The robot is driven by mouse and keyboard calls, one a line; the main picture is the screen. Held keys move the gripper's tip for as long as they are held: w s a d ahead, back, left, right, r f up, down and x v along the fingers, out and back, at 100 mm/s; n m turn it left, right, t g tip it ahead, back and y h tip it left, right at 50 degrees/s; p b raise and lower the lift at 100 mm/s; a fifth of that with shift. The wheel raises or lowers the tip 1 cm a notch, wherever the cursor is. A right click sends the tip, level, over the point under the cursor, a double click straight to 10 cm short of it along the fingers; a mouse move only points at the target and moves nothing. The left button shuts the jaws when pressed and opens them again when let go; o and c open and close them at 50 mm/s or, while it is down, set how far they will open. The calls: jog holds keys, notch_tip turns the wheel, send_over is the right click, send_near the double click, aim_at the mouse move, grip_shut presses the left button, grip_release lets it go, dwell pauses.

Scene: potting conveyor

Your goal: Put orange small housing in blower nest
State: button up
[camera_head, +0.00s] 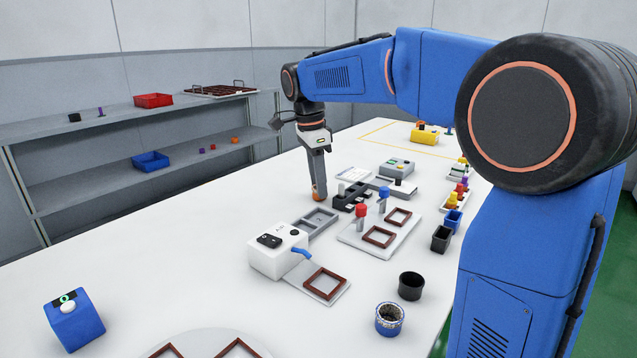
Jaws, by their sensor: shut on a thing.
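My gripper (318,190) points down over the white table and is shut on a small orange piece (320,196), which looks like the orange small housing. The fingers hide most of it, and I cannot tell whether it touches the table. A white box with black knobs and a blue nozzle (276,252), which looks like the blower, stands nearer the camera. A brown square frame (325,281) on a pale plate lies beside its nozzle and looks like the blower nest. The frame appears empty. My gripper is behind it, apart from it.
A grey two-pocket tray (317,221) lies between my gripper and the blower. A black rack (350,197) stands just right of my gripper. The table left of my gripper is clear.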

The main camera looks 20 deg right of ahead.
jog(key=o, duration=0.7)
jog(key=shift+f, duration=0.1)
jog(key=o, duration=0.4)
